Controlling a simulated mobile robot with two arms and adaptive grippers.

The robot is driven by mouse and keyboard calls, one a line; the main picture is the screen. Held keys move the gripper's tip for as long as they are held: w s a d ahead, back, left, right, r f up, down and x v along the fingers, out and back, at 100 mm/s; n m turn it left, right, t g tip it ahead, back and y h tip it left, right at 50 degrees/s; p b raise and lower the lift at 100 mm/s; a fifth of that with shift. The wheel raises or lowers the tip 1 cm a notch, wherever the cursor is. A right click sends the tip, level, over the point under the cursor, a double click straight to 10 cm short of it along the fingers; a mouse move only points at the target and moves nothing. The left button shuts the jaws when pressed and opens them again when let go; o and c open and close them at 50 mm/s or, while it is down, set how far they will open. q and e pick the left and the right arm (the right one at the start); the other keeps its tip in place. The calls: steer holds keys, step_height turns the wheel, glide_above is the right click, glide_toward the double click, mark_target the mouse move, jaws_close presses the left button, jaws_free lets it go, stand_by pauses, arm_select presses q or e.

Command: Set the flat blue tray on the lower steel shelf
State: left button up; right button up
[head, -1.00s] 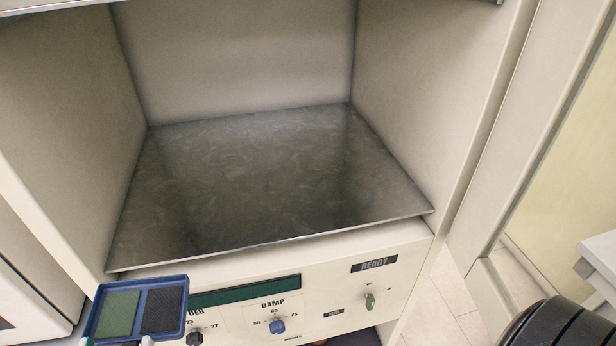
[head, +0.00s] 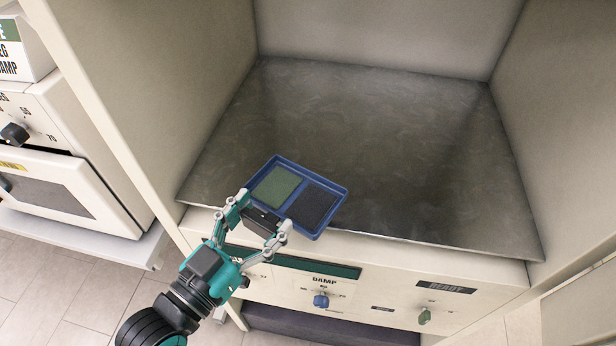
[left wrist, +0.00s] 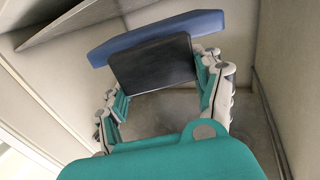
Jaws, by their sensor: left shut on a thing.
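The flat blue tray (head: 331,212) has a green pad and a dark pad in its two compartments. My left gripper (head: 264,217) is shut on the tray's near side and holds it over the front edge of the steel shelf (head: 400,150). In the left wrist view the tray (left wrist: 160,36) shows edge-on beyond the gripper (left wrist: 160,75), with the shelf (left wrist: 75,22) at the upper left. The shelf is bare. I cannot tell the gap between tray and shelf. My right gripper is out of view.
Cabinet walls rise on the shelf's left (head: 170,80) and right (head: 560,130). Below its front edge is a control panel (head: 380,295) with knobs. A white appliance (head: 70,185) stands at the left. The middle and back of the shelf are free.

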mark_target(300, 174)
arm_select(q)
steer(key=x, duration=0.2)
steer(key=shift+w+f, duration=0.15)
steer(key=shift+w, duration=0.25)
steer(key=p+x, duration=0.1)
steer(key=x, duration=0.1)
steer(key=shift+w, duration=0.35)
steer(key=x, duration=0.2)
steer(key=p+x, duration=0.1)
steer(key=x, duration=0.2)
steer(key=p+x, duration=0.1)
steer(key=x, duration=0.1)
steer(key=shift+w+a+f, duration=0.25)
steer(key=shift+w+f, duration=0.15)
steer(key=shift+w, duration=0.15)
steer(key=shift+w+d+f, duration=0.25)
steer(key=shift+w+f, duration=0.05)
steer(key=shift+w, duration=0.2)
step_height(300, 174, down, 2)
steer(key=shift+f+p, duration=0.15)
steer(key=shift+p, duration=0.45)
steer(key=shift+s+f, duration=0.1)
steer(key=shift+f, duration=0.25)
steer(key=shift+a+f, duration=0.1)
steer(key=shift+f, duration=0.15)
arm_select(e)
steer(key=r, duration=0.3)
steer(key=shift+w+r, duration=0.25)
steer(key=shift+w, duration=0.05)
